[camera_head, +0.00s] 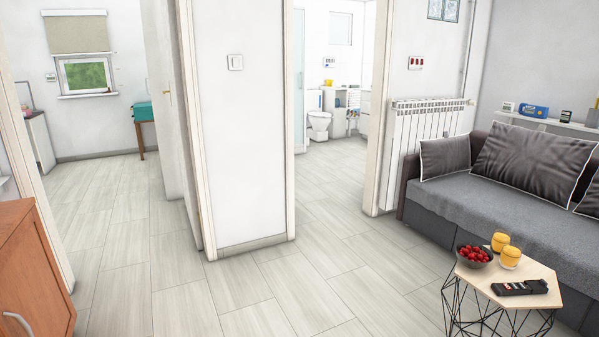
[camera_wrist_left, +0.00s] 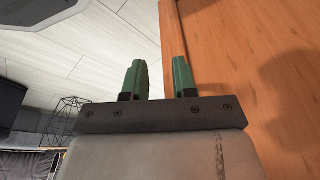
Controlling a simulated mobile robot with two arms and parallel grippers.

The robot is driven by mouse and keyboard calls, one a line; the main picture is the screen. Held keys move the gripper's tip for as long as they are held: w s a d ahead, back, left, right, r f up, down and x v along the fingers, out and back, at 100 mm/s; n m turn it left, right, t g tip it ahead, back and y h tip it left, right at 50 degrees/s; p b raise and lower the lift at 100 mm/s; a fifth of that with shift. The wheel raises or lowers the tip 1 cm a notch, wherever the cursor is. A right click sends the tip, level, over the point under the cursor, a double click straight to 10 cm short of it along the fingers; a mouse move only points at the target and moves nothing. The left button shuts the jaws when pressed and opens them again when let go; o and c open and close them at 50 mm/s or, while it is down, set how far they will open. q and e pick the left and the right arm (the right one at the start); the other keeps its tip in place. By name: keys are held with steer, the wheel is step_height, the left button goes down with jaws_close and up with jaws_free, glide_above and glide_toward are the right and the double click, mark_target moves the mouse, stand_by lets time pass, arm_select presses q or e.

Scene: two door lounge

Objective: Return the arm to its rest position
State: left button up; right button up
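My left gripper (camera_wrist_left: 158,80) shows in the left wrist view, with two green fingers apart and nothing between them. It is beside the orange-brown wooden cabinet (camera_wrist_left: 240,70), which fills the right of that view; I cannot tell whether they touch. A shadow falls on the cabinet face. Neither of my arms shows in the head view, and my right gripper is in neither view.
The wooden cabinet (camera_head: 40,265) stands at the lower left of the head view. A side table (camera_head: 540,278) holds a bowl of red fruit (camera_head: 474,256), yellow jars (camera_head: 510,257) and a remote (camera_head: 519,288). Behind is a grey sofa (camera_head: 500,195). Two doorways flank a white wall; the floor between is clear.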

arm_select(q)
steer(key=s+a+f+g+p, duration=0.1)
steer(key=s+f+p, duration=0.1)
steer(key=s+p, duration=0.6)
steer(key=s+a+f+p, duration=0.2)
steer(key=s+p, duration=0.7)
steer(key=s, duration=0.1)
steer(key=shift+g, duration=0.4)
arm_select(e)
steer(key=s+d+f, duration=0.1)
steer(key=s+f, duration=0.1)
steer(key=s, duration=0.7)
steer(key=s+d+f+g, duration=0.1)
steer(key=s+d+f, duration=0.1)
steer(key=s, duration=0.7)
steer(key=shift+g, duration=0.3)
arm_select(q)
steer(key=shift+a, duration=0.1)
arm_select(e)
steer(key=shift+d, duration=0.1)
arm_select(q)
steer(key=shift+s, duration=0.1)
